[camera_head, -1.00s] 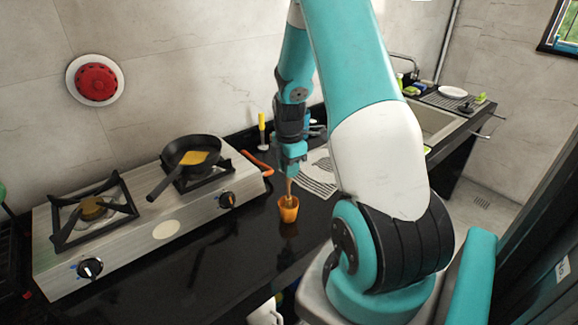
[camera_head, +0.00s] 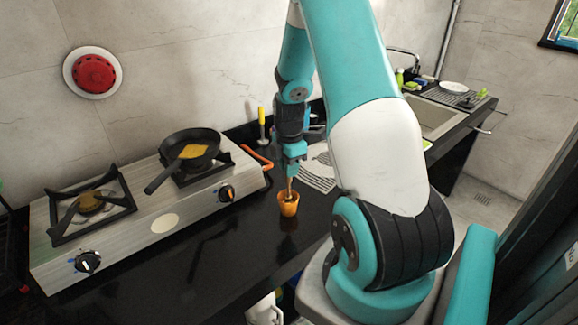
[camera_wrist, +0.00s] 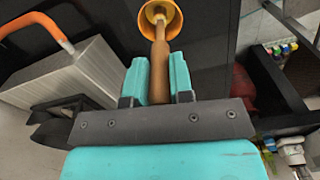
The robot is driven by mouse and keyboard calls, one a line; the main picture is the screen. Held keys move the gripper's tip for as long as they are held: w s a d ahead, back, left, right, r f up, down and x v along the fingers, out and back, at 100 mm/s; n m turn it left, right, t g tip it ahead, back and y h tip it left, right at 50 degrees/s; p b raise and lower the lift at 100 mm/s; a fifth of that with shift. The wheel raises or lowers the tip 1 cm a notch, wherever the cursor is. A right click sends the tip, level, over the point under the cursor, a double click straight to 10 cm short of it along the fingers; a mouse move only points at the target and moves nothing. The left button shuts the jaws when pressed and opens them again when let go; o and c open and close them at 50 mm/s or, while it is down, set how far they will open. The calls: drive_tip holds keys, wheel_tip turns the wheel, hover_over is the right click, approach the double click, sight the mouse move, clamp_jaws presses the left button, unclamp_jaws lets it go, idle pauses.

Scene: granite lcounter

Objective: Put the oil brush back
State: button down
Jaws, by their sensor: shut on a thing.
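The oil brush (camera_wrist: 160,66) has a brown wooden handle. My gripper (camera_head: 293,160) is shut on that handle and points down over the counter. In the wrist view my gripper (camera_wrist: 160,80) shows one teal finger on each side of the handle. An orange cup (camera_head: 288,204) stands upright on the black counter below my gripper. The brush's lower end is inside the cup's mouth, and the cup's rim (camera_wrist: 143,22) shows around it in the wrist view. The brush tip is hidden in the cup, so I cannot tell whether it touches the bottom.
A steel gas stove (camera_head: 160,222) is left of the cup, with a frying pan (camera_head: 190,150) holding yellow food. A yellow-handled tool (camera_head: 262,122) stands near the wall. A dish rack and sink (camera_head: 432,115) are at the back right. Black counter between stove and cup is clear.

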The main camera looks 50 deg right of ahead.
drive_tip(key=shift+f+b, duration=0.7)
drive_tip(key=shift+f, duration=0.4)
drive_tip(key=c, duration=0.9)
unclamp_jaws()
